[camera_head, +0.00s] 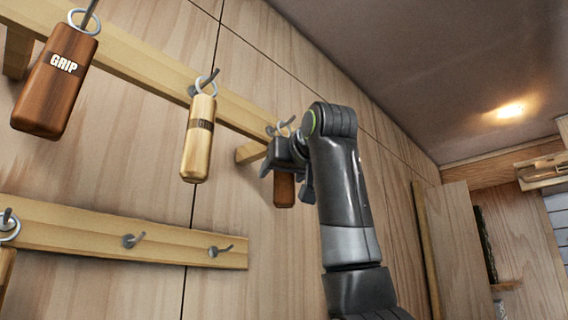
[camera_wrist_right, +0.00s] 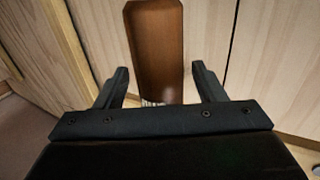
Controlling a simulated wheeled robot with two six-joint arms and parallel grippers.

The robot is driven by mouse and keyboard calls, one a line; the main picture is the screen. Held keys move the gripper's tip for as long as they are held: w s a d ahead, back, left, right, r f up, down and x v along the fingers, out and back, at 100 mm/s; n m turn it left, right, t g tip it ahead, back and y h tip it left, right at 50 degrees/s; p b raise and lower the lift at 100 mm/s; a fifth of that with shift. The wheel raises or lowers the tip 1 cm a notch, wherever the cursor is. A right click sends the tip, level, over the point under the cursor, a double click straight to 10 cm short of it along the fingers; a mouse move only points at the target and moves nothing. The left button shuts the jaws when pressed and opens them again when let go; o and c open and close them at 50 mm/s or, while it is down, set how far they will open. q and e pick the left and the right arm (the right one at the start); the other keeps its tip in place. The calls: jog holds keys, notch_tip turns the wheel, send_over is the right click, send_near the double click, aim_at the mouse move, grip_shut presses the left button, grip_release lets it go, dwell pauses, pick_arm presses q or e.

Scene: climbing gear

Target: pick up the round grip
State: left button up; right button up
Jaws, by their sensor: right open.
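A brown wooden grip (camera_head: 284,191) hangs from a hook on the upper rail, mostly hidden behind my right gripper (camera_head: 287,160). In the right wrist view the same brown grip (camera_wrist_right: 155,45) lies between and beyond the two spread fingers of my right gripper (camera_wrist_right: 158,82). The fingers are open, with a gap visible on both sides of the grip. A pale wooden grip (camera_head: 198,138) and a larger reddish-brown grip (camera_head: 56,82) marked "GRIP" hang further left on the rail. I cannot tell from shape which is called round. My left gripper is out of view.
The upper wooden rail (camera_head: 140,62) runs along the panelled wall. A lower rail (camera_head: 75,232) has bare hooks (camera_head: 221,250), with part of another grip at the left edge. A shelf unit (camera_head: 535,235) stands at the right.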

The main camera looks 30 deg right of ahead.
jog(key=shift+c, duration=0.4)
jog(key=c, duration=1)
jog(key=shift+r, duration=0.2)
jog(key=shift+c, duration=0.2)
jog(key=shift+r, duration=0.45)
jog(key=s+d+b, duration=0.3)
jog(key=s, duration=0.5)
jog(key=s+d+b, duration=0.3)
jog(key=s, duration=0.6)
